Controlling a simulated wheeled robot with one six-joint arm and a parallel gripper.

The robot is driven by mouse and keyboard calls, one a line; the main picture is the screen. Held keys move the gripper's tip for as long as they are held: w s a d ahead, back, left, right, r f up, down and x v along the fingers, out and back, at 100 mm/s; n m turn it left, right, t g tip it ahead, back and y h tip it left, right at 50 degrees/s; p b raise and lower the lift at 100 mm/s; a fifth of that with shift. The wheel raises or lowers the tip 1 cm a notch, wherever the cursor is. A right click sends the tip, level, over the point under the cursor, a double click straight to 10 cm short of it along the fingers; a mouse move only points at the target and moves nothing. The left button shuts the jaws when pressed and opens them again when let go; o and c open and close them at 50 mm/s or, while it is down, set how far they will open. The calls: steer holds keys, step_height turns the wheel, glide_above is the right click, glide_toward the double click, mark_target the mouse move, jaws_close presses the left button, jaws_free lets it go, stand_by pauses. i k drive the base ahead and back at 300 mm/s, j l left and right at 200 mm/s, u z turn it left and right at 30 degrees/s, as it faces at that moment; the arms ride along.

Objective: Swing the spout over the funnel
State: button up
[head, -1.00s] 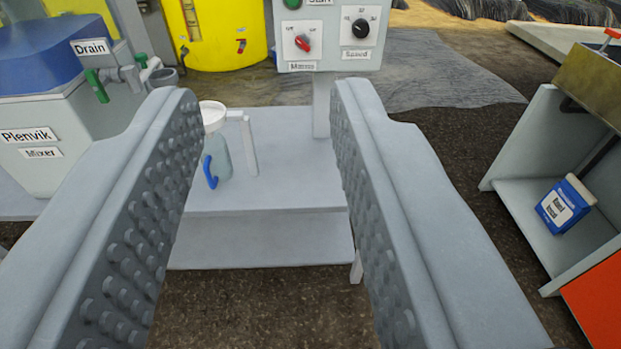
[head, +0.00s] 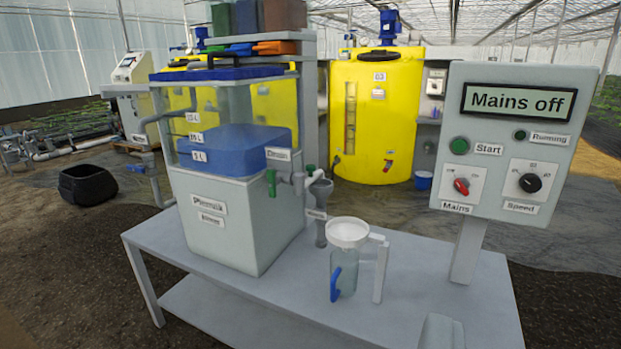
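The mixer's drain valve has a green handle (head: 271,183) and a short grey spout (head: 298,180). The spout's end appears to be at a grey cup-topped standpipe (head: 320,190), whose small label is unreadable. The white funnel (head: 347,233) sits on a clear jar with a blue tap lever (head: 335,285), beside a white post. The funnel is right of and nearer than the spout; the spout is not over it. A light grey piece at the bottom edge seems to be part of my gripper (head: 441,332), low in front of the bench. Its fingers are mostly out of frame.
The bench (head: 215,305) carries the mixer tank (head: 232,225). The control panel (head: 507,140) reads "Mains off" and stands on a post at the right. Yellow tanks (head: 376,120) stand behind. Bench top around the jar is clear.

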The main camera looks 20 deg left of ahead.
mark_target(320, 173)
steer(key=i+j, duration=0.4)
steer(key=i, duration=0.15)
steer(key=i+j, duration=0.35)
steer(key=i, duration=0.15)
